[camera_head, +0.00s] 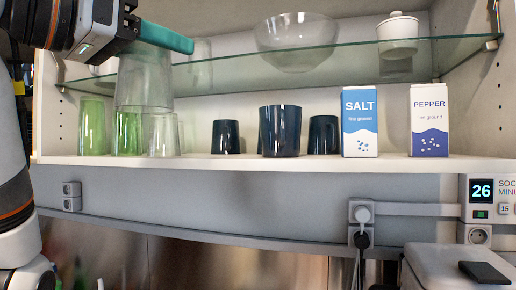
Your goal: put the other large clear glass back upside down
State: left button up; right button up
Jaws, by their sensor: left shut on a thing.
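My left gripper (165,37) comes in from the upper left, its teal finger level with the upper part of the cabinet. It is shut on a large clear glass (145,82), which hangs below the finger. The glass looks slightly wider at its lower end. It overlaps the tops of a green glass (127,134) and a smaller clear glass (163,136) in the picture; I cannot tell whether it touches them. Another clear glass (201,68) shows faintly behind, at the glass shelf. My right gripper is not in view.
The glass shelf (230,75) holds a clear bowl (297,42) and a white lidded jar (398,33). On the lower board (300,163) stand another green glass (92,126), dark blue cups (280,131), a salt box (360,122) and a pepper box (429,120).

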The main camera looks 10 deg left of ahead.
pick_arm(q)
jog(key=shift+w+a+r+p, duration=0.1)
jog(key=shift+w+r+p, duration=0.15)
jog(key=shift+w+p, duration=0.2)
jog(key=shift+w+a+r+p, duration=0.1)
jog(key=shift+w+r+p, duration=0.15)
jog(key=shift+w+p, duration=0.2)
jog(key=w+p, duration=0.1)
jog(key=w, duration=0.2)
jog(key=w+d+p, duration=0.1)
jog(key=w+p, duration=0.1)
jog(key=w, duration=0.2)
jog(key=w+d+p, duration=0.1)
jog(key=w+p, duration=0.1)
jog(key=w, duration=0.1)
jog(key=shift+w, duration=0.4)
jog(key=w+f+p, duration=0.1)
jog(key=f+p, duration=0.1)
jog(key=w+f+p, duration=0.3)
jog(key=f+p, duration=0.1)
jog(key=shift+w+d+f, duration=0.2)
jog(key=shift+d+f, duration=0.15)
jog(key=shift+w+f, duration=0.15)
jog(key=shift+f, duration=0.25)
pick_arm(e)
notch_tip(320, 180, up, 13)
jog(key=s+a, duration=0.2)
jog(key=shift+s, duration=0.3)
